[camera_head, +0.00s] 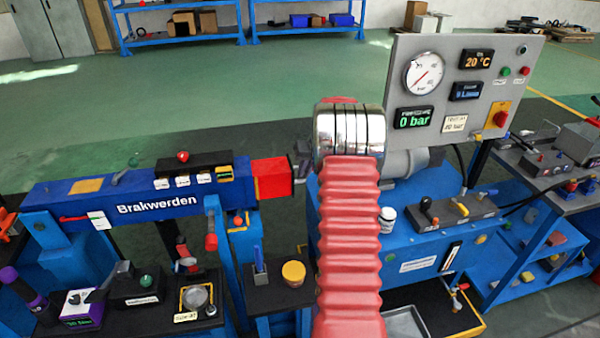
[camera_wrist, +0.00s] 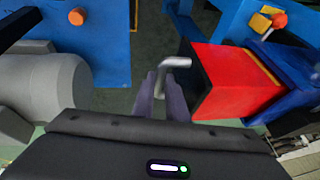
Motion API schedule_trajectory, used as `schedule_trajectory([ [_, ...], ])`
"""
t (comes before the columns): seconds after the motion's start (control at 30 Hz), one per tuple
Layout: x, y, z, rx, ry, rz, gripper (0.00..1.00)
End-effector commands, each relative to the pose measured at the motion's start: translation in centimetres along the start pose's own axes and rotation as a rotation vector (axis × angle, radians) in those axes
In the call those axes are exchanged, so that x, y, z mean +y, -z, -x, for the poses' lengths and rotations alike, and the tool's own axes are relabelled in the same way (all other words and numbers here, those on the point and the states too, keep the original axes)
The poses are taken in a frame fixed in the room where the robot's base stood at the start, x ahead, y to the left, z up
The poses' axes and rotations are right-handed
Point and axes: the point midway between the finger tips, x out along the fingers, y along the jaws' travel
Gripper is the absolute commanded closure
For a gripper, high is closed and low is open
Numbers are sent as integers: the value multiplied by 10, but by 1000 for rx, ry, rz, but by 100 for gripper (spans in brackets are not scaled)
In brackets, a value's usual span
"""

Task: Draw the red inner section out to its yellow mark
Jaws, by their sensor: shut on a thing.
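The red inner section (camera_head: 272,178) sticks a short way out of the right end of the blue boom (camera_head: 150,208) lettered "Brakwerden". In the wrist view the red section (camera_wrist: 225,82) has a black end face, and a thin yellow line (camera_wrist: 264,66) crosses it close to the blue boom's mouth. My gripper (camera_wrist: 165,92) is beside that end face, its two dark fingers shut on a bent grey handle (camera_wrist: 184,62). Where the handle joins the end face is partly hidden. In the head view my red arm hides most of the gripper.
A blue bench with a gauge panel (camera_head: 450,85) stands to the right, with a grey cylinder (camera_wrist: 45,95) close to my gripper's left. A lower black bench (camera_head: 280,297) carries a yellow-lidded jar (camera_head: 293,273). Open floor lies behind.

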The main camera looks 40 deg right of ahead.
Motion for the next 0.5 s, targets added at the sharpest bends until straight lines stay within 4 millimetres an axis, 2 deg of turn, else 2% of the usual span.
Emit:
schedule_trajectory([
  [0.1,1,0,-1,-1,-1,1,100],
  [0.13,0,0,-1,-1,-1,1,87],
  [0.37,-2,0,-1,0,0,2,71],
  [0.5,-3,0,-1,0,1,3,69],
])
